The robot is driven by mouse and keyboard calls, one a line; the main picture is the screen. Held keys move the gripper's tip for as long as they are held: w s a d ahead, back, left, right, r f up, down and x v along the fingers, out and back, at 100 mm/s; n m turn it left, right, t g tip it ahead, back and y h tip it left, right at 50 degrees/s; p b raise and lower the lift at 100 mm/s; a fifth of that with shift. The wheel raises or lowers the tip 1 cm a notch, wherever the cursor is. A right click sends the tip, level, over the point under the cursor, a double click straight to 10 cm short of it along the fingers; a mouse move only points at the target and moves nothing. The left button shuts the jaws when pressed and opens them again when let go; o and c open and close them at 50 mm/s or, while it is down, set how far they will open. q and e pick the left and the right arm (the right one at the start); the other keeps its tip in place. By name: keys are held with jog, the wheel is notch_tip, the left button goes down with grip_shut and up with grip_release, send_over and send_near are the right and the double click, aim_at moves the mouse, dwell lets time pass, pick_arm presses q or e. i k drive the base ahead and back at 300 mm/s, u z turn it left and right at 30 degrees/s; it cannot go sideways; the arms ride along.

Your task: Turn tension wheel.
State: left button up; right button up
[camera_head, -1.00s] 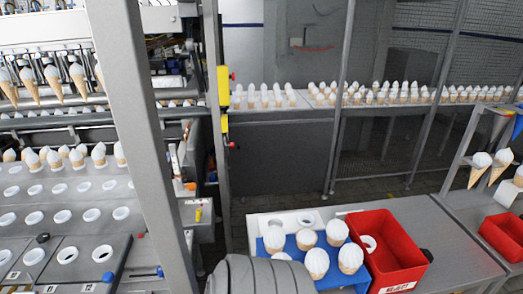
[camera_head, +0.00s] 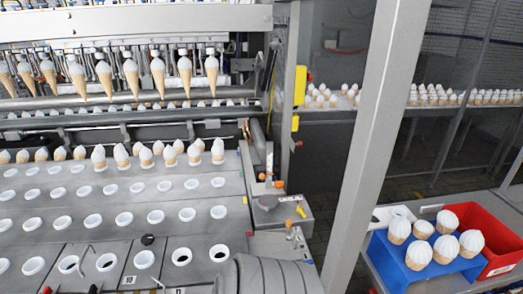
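No part in the head view can be told for certain as the tension wheel. Small orange-tipped handles, an upper one (camera_head: 278,183) and a lower one (camera_head: 289,223), sit at the right end of the filling machine (camera_head: 135,30). A small black knob (camera_head: 147,239) is on the machine's front deck. Neither of my grippers is in view. A grey ribbed part, perhaps mine, fills the bottom middle and hides what is behind it.
Cones hang in a row over the plate conveyor (camera_head: 110,205) with its round holders. A grey post (camera_head: 375,140) stands right of the machine. Beyond it, a blue tray (camera_head: 385,262) holds several cones beside a red crate (camera_head: 500,238). A dark floor gap lies between.

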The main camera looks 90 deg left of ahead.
aim_at(267, 202)
jog(key=k, duration=0.3)
jog(key=u, duration=0.95)
